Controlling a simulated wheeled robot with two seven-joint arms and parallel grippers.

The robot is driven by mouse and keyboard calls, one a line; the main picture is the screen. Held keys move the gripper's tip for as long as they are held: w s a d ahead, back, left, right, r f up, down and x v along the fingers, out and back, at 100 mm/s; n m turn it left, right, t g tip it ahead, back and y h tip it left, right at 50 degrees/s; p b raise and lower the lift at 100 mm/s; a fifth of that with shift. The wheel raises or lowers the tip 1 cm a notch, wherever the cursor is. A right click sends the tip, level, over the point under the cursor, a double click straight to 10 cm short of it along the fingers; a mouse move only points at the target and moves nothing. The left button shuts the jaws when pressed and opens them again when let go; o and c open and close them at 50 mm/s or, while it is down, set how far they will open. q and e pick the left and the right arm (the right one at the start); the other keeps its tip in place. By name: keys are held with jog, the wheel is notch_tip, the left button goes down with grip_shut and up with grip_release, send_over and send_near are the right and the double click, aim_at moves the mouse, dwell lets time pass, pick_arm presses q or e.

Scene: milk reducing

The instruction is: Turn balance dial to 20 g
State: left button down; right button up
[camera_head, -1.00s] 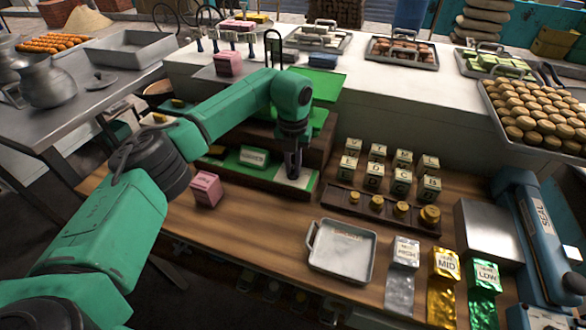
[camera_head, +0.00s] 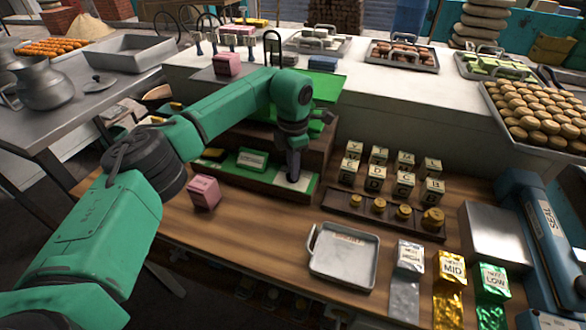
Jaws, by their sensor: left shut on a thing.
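The balance is a dark wooden stand with green panels (camera_head: 252,160) on the wooden counter, left of centre. My left gripper (camera_head: 293,174) points straight down at a pale panel (camera_head: 306,181) at the right end of the balance's front ledge. It is shut on the small dial there, which the fingers almost wholly hide. The dial's marks and its setting cannot be read. My right gripper is not in view.
Lettered cubes (camera_head: 405,184) and a rack of brass weights (camera_head: 379,205) stand to the right. An empty metal tray (camera_head: 344,255), foil packets (camera_head: 451,275) and a blue sealer (camera_head: 545,225) sit nearer. Bare counter lies between.

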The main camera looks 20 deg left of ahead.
pick_arm(q)
jog(key=shift+w+r+m, duration=0.1)
jog(key=shift+r+m, duration=0.05)
jog(key=shift+m, duration=1.15)
jog(key=c, duration=0.9)
grip_release()
